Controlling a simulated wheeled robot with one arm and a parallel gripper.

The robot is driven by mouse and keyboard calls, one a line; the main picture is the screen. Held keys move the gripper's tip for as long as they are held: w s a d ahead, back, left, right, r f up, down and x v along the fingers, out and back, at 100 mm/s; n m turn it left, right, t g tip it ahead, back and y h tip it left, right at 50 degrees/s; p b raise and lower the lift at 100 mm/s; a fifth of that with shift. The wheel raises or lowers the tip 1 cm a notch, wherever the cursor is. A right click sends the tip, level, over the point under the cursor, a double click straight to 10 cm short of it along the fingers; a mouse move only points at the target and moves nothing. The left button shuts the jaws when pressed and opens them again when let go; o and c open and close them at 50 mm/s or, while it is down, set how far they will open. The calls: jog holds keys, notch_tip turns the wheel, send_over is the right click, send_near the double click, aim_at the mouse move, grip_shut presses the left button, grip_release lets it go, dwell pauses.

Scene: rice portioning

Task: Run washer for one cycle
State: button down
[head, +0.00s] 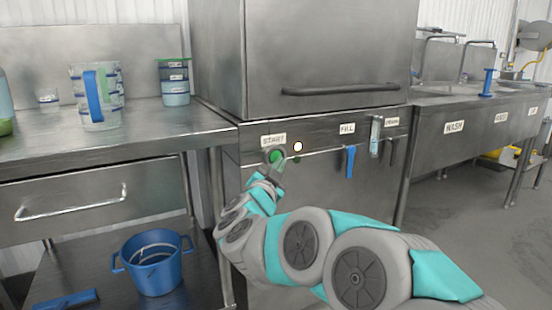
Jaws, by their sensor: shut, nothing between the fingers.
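The washer (330,60) is a steel hood machine in the middle of the view, with a long horizontal handle (340,90) across its hood. Its front panel carries a label reading START (273,140) with a round green button (275,156) below it. A lit round light (298,147) sits right of the button. My gripper (281,166) is shut and empty at the green button, covering part of it. I cannot tell whether it touches the button. A FILL label (347,128) is above a blue lever (350,160) on the right of the panel.
A steel table on the left holds a clear jug (97,95) with a blue handle and stacked containers (174,82). A blue pot (153,262) stands on its lower shelf. A sink counter labelled WASH (454,127) is at the right, with open floor before it.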

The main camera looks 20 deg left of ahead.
jog(key=shift+s+d, duration=0.15)
jog(key=s+d, duration=0.3)
jog(key=shift+s+d, duration=0.1)
jog(key=shift+d, duration=0.25)
dwell(0.5)
dwell(0.5)
jog(key=s+d+f+n+g+y+p, duration=0.1)
jog(key=s+d+f+n+g, duration=0.4)
jog(key=s+d+f+g, duration=0.45)
jog(key=s+d+f+n+g+y+p, duration=0.1)
jog(key=s+d+f+n+g, duration=0.45)
jog(key=s+d, duration=0.7)
jog(key=s+d+f+m+g+h, duration=0.1)
jog(key=s+d+f+m+g, duration=0.1)
jog(key=s+d, duration=0.6)
jog(key=s+d+f+m+g+h, duration=0.2)
jog(key=s+d+f+g, duration=0.1)
jog(key=s+d, duration=0.5)
jog(key=s+g, duration=0.1)
jog(key=s, duration=0.2)
jog(key=shift+s+f, duration=0.3)
